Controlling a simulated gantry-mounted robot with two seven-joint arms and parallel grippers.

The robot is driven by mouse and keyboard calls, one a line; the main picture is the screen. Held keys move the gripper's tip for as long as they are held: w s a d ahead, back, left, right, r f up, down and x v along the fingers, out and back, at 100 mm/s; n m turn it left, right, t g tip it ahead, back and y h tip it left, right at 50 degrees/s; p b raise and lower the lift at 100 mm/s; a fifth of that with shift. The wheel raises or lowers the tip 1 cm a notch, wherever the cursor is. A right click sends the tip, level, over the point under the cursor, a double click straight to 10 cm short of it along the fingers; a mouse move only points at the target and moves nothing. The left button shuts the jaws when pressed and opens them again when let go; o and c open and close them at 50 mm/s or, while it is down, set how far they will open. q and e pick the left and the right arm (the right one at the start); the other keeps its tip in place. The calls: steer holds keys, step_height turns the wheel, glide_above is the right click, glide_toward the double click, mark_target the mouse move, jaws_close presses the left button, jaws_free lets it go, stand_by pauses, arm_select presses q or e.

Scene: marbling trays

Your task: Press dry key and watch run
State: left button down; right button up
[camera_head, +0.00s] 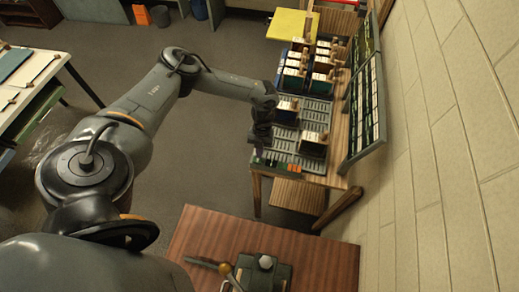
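My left arm reaches in from the left, and its gripper (258,150) points down at the near left corner of the wooden bench. A dark green strip (281,168) runs along the bench's near edge, with small pale marks and orange key-like blocks (293,167) on it. The gripper is over the strip's left end, left of the orange blocks. I cannot tell whether it touches the strip or whether its fingers are open. No lettering is readable, so I cannot tell which key is the dry key. My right gripper is out of view.
A grey slotted rack (300,113) on the bench holds several dark blocks with pale tops. A yellow board (292,25) lies at its far end. A dark panel (364,108) stands by the wall. A brown table (210,235) with a lever device (262,272) is nearer.

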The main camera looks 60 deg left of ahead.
arm_select(q)
step_height(320, 180, up, 5)
steer(key=p, duration=0.4)
steer(key=shift+s, duration=0.15)
steer(key=b+v, duration=0.2)
steer(key=v, duration=0.7)
steer(key=shift+w+b, duration=0.3)
steer(key=shift+b, duration=0.05)
